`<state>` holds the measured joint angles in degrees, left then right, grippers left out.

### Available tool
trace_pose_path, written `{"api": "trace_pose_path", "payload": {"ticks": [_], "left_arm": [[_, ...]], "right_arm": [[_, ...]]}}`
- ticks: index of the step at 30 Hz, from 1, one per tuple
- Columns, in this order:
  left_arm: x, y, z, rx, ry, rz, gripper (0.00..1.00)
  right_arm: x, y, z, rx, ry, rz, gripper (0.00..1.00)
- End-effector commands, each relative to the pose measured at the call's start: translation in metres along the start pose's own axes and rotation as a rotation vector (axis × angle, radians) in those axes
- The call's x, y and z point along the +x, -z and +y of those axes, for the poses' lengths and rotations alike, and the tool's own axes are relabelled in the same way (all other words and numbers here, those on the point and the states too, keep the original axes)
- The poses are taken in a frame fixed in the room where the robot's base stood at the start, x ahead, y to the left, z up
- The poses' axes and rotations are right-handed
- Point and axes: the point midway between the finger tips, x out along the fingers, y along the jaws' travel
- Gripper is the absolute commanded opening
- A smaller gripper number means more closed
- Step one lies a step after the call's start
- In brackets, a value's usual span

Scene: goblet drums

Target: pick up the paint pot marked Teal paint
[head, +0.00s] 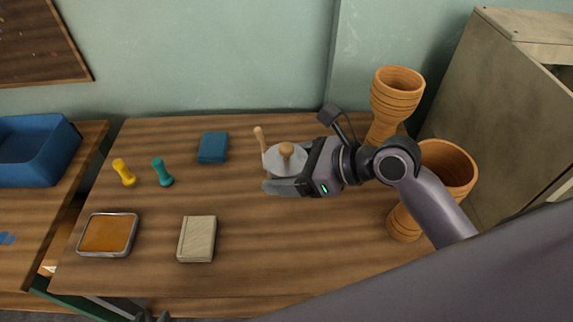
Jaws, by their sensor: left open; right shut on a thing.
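A pale grey pot (293,163) with a wooden knob on top stands out at the middle of the table, partly hidden by my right gripper. A wooden stick rises at its left side. No label can be read on it, so I cannot tell whether it is the Teal paint pot. My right gripper (290,186) is at the pot's near side and is shut on it. My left gripper (152,317) only just shows at the bottom edge, open; nothing is seen in it.
On the table (260,240) are a yellow piece (124,173), a teal piece (162,173), a blue block (213,147), an orange-filled tray (108,233) and a beige block (197,239). Goblet drums (397,92) (447,165) stand right, beside a cabinet (500,90). A blue bin (35,150) is left.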

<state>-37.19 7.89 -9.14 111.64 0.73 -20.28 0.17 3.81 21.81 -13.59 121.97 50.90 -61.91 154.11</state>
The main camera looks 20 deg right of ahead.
Motion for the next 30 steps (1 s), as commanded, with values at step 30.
{"api": "trace_pose_path", "payload": {"ticks": [30], "left_arm": [[-0.035, 0.047, 0.0, 0.002, 0.0, -0.001, 0.43]], "right_arm": [[-0.045, -0.083, -0.001, -0.002, 0.001, -0.005, 0.42]]}}
